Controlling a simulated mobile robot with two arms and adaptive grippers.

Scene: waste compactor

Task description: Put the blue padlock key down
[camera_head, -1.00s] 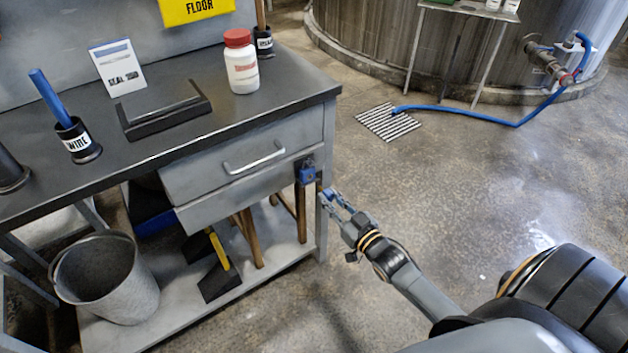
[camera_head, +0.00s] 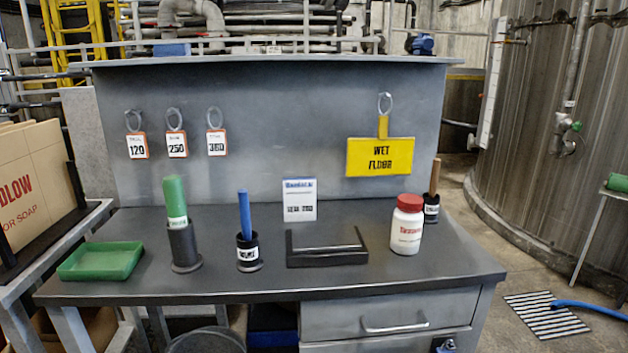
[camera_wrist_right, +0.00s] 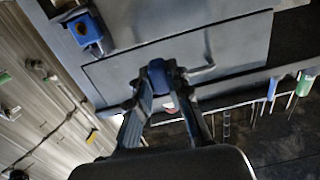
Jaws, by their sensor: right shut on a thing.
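My right gripper (camera_wrist_right: 160,80) shows in the right wrist view, with its fingertips closed on a small blue piece, the blue padlock key (camera_wrist_right: 157,67). Most of the key is hidden by the fingers. The gripper is in front of the bench's grey drawer (camera_wrist_right: 120,75); I cannot tell whether it touches the drawer. A blue padlock (camera_wrist_right: 85,30) hangs on the bench at the upper left of this view, apart from the gripper. Its top also shows at the bottom edge of the head view (camera_head: 447,346). Neither gripper shows in the head view.
The dark bench top (camera_head: 330,277) holds a green tray (camera_head: 101,261), a cup with a green stick (camera_head: 182,245), a cup with a blue stick (camera_head: 247,250), a black holder (camera_head: 326,255) and a red-lidded bottle (camera_head: 406,225). Bare surface lies along the front edge.

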